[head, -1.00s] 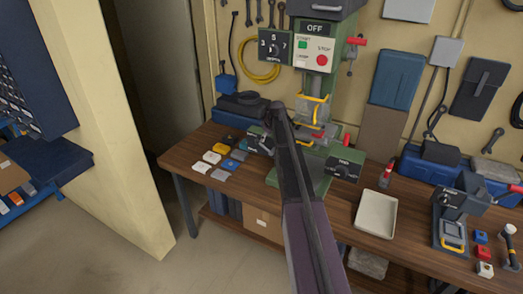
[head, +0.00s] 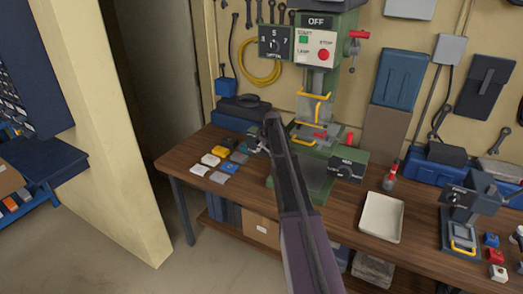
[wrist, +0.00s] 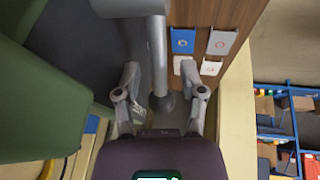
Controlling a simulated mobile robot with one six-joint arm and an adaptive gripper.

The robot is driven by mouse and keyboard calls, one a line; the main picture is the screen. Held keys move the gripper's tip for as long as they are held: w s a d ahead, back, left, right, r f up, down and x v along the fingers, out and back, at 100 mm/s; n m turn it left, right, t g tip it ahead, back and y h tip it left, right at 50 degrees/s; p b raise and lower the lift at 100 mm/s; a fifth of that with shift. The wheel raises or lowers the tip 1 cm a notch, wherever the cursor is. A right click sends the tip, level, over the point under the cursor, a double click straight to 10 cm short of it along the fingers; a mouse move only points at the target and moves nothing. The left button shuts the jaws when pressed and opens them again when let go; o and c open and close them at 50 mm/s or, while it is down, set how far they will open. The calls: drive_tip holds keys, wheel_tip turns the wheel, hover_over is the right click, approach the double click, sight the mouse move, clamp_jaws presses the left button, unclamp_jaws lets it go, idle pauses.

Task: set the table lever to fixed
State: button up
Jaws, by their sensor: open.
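The green drill press (head: 312,180) stands on the workbench, its OFF display lit at the top. In the wrist view a grey lever rod (wrist: 157,55) comes down from the top and ends in a dark rounded knob (wrist: 165,102); it looks like the table lever. My gripper (wrist: 160,78) is open, with one finger on each side of the rod; I cannot tell if either touches it. In the head view my arm hides this lever and most of my gripper (head: 258,147), left of the press table.
Several coloured and grey tiles (head: 219,161) lie left of the press. A white tray (head: 381,217) and a clamp device (head: 461,215) stand to the right. The green press body (wrist: 40,105) fills the left of the wrist view.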

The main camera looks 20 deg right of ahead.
drive_tip(key=shift+w+f, duration=0.1)
drive_tip(key=shift+f, duration=0.05)
clamp_jaws()
